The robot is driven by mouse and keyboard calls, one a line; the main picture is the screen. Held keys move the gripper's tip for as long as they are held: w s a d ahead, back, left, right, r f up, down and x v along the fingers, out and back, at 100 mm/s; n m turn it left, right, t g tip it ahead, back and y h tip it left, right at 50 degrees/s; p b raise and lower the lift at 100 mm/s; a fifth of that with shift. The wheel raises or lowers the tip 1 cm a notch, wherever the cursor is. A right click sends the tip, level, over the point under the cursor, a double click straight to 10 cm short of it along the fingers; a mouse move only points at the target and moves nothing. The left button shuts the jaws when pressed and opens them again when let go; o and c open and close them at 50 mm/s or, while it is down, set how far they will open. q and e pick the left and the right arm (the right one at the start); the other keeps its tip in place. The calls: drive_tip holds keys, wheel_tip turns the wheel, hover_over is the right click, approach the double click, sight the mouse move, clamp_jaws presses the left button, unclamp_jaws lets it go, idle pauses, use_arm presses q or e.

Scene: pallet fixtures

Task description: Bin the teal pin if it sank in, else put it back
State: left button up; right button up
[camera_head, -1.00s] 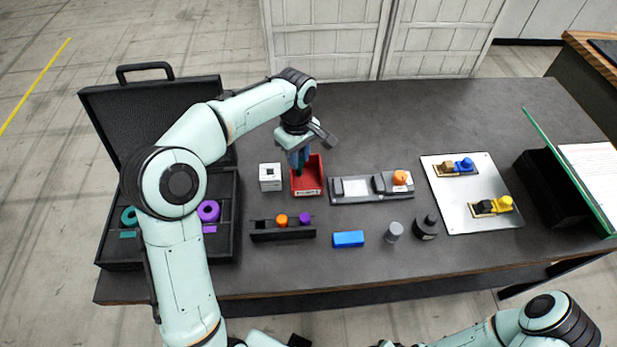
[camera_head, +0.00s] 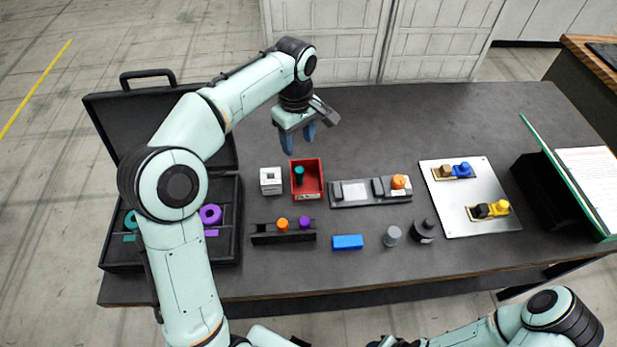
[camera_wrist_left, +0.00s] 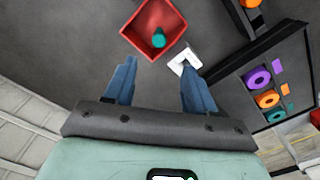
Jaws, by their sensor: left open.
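The teal pin (camera_head: 299,175) stands inside the red bin (camera_head: 321,181), towards its left side. It also shows in the left wrist view (camera_wrist_left: 158,40), inside the red bin (camera_wrist_left: 135,27). My left gripper (camera_head: 298,146) is open and empty, raised above and behind the bin, apart from the pin. Its two blue fingers (camera_wrist_left: 155,82) are spread in the left wrist view. A white block with a dark hole on top (camera_head: 270,180) stands just left of the bin. My right arm shows at the bottom right, but its gripper is out of view.
A black rack (camera_head: 262,239) with an orange and a purple pin is in front of the bin. A grey fixture (camera_head: 354,202) stands right of it. The open black case (camera_head: 229,255) is left. A blue block (camera_head: 347,242) lies near the front. The back of the table is clear.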

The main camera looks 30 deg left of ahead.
use_arm(q)
wheel_tip(320, 180, up, 6)
drive_tip(key=shift+f+p, duration=0.25)
drive_tip(key=shift+p, duration=0.25)
